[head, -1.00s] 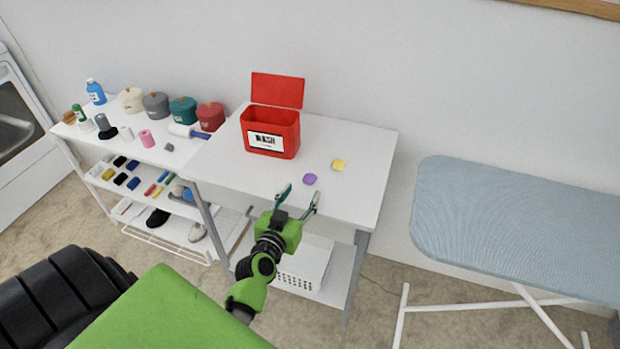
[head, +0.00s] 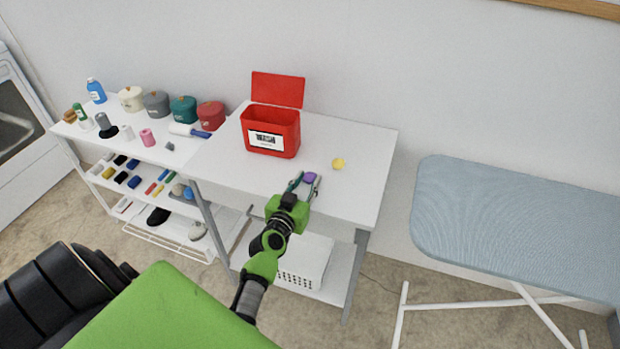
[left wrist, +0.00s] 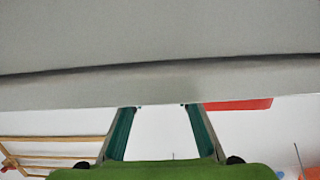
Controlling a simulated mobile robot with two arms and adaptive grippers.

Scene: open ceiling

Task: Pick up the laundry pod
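A purple laundry pod (head: 309,177) lies on the white table (head: 355,150), in front of an open red box (head: 285,143). A yellow pod (head: 338,164) lies behind it to the right. My left gripper (head: 307,182) is open at the table's front part, and its teal fingertips show on either side of the purple pod. I cannot tell whether they touch it. In the left wrist view the two fingers (left wrist: 160,108) stand apart, and no pod can be made out there. My right gripper is not in view.
A shelf unit (head: 150,158) to the left holds canisters, bottles and small items. A white basket (head: 312,268) sits under the table. A blue ironing board (head: 510,220) stands to the right. The table's right part is clear.

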